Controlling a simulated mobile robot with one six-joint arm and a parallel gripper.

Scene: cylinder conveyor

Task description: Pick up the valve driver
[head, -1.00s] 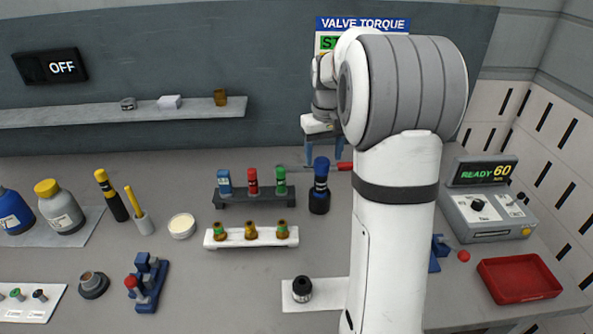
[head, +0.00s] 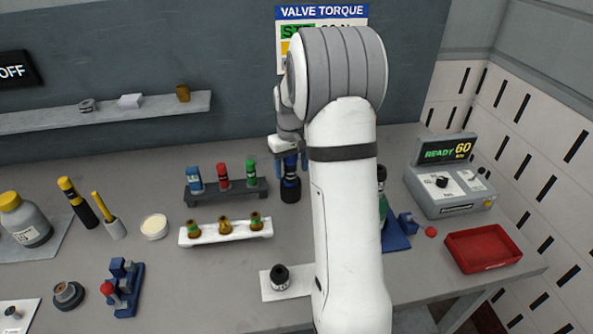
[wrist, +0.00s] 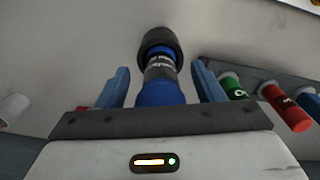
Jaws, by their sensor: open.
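A blue and black upright tool, which looks like the valve driver (head: 290,188), stands on the bench just right of the rack with blue, red and green pieces. My gripper (head: 291,164) is over its upper part, one blue finger on each side. In the wrist view the driver (wrist: 158,68) lies between the open fingers of my gripper (wrist: 160,76), with a visible gap on both sides. Its blue end is nearest the palm and its wide black end is farther away.
The dark rack (head: 226,193) stands close to the left; its green piece (wrist: 233,87) is near the right finger in the wrist view. A white rack (head: 226,232) is in front. A red tray (head: 483,250) and control box (head: 449,191) are at the right. My arm hides part of the bench.

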